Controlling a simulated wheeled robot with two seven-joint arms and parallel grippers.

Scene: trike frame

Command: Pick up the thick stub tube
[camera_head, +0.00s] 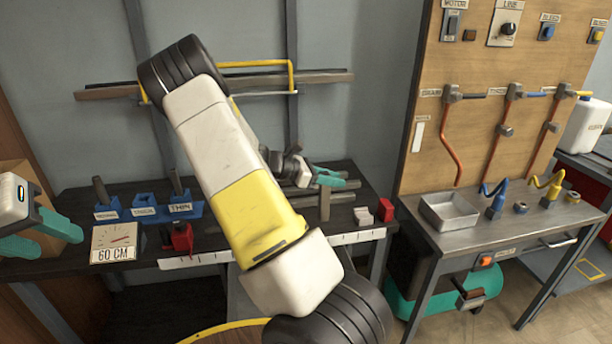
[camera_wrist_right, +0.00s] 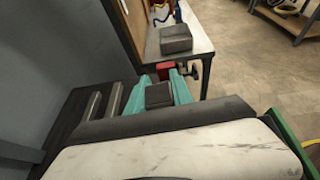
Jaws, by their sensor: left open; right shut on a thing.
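My right gripper (camera_head: 330,181) is over the middle of the dark bench, its teal fingers shut on a grey, square-ended piece, which looks like the thick stub tube (camera_head: 325,204). The piece stands upright below the fingers in the head view. Its end (camera_wrist_right: 158,95) shows between the fingers in the right wrist view. Whether it touches the bench is unclear. My left gripper (camera_head: 38,234) is open and empty at the left edge. Blue holders (camera_head: 144,206) stand at the back left; the outer two carry dark tubes and the middle one shows none.
Grey bars (camera_head: 342,197) lie beside the right gripper. A red block (camera_head: 385,208) sits at the bench's right end. A dial marked 60 CM (camera_head: 114,242) and a red clamp (camera_head: 180,237) stand front left. A metal tray (camera_head: 448,211) is on the right-hand table.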

